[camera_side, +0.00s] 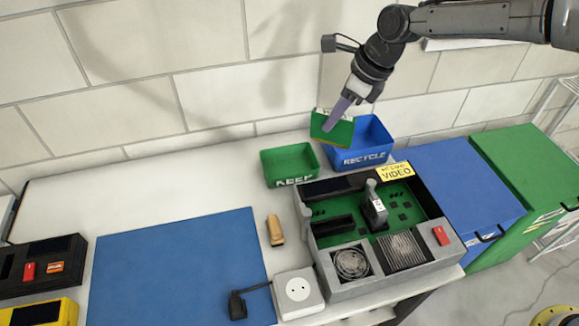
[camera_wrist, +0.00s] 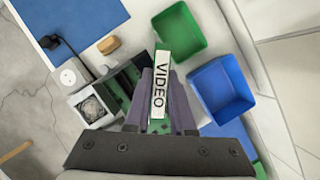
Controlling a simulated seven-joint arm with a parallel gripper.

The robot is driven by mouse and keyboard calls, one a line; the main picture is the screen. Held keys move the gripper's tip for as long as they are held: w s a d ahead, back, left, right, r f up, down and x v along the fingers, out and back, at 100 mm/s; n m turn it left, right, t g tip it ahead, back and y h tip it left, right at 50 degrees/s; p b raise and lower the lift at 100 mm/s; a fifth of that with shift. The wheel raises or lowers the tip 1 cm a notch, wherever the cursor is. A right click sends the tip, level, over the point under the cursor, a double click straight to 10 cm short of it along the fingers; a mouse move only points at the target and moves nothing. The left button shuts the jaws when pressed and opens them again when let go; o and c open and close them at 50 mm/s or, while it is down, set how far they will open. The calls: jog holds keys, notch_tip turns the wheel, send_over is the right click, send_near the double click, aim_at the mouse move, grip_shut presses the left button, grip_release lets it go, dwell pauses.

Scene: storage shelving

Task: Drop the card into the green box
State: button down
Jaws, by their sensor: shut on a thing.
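My gripper (camera_side: 339,112) is shut on a green card (camera_side: 331,132) and holds it up in the air, tilted. In the wrist view my gripper (camera_wrist: 160,88) has the card's white edge, marked VIDEO (camera_wrist: 159,92), between its fingers. The green box (camera_side: 289,164), labelled KEEP, stands on the table, below and left of the card in the side view. The green box also shows in the wrist view (camera_wrist: 199,38), beyond the fingertips and to the right. It looks empty.
A blue box (camera_side: 366,158) labelled RECYCLE stands right of the green box, partly behind the card. An open grey computer case (camera_side: 375,285) with a yellow VIDEO label (camera_side: 396,171) is in front. A blue mat (camera_side: 178,268), a tan block (camera_side: 275,230) and a socket box (camera_side: 298,291) lie left.

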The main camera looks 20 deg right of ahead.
jog(key=w+a+f+m, duration=0.2)
jog(key=w+a+f, duration=0.15)
jog(key=w, duration=0.65)
jog(key=shift+w+a+f, duration=0.15)
jog(key=shift+w+f, duration=0.1)
jog(key=shift+f, duration=2.25)
jog(key=shift+w+a+f, duration=0.2)
jog(key=shift+w+f, duration=0.05)
jog(key=shift+f, duration=2.2)
jog(key=shift+w+a+f, duration=0.15)
jog(key=shift+w+f, duration=0.1)
jog(key=shift+f, duration=2.25)
jog(key=c, duration=0.7)
grip_release()
jog(key=v, duration=1.4)
jog(key=shift+s+a, duration=0.25)
